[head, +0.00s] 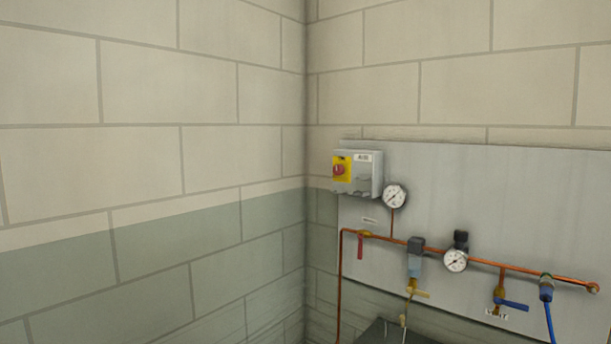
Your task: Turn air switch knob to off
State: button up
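The switch box (363,174) is a small grey box at the upper left of a grey wall panel, near the room corner. On its front is a yellow plate with a red knob (339,170). A small white label (363,157) sits at the box's upper right; its text is too small to read surely. The knob's exact setting cannot be told at this size. My gripper is not in view, and nothing touches the knob.
The grey panel (480,200) carries a copper pipe (385,237), an upper gauge (395,196), a lower gauge (456,261), a red-handled valve (361,246), a blue-handled valve (511,305) and a blue hose (549,322). A dark surface (378,333) stands below. The left block wall (140,160) is bare.

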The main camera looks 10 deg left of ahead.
aim_at(338, 169)
jog(key=u, duration=0.35)
jog(key=k, duration=0.75)
jog(key=u, duration=0.5)
jog(key=i, duration=1.05)
jog(key=u, duration=0.7)
jog(key=i, duration=1.5)
jog(key=u, duration=0.2)
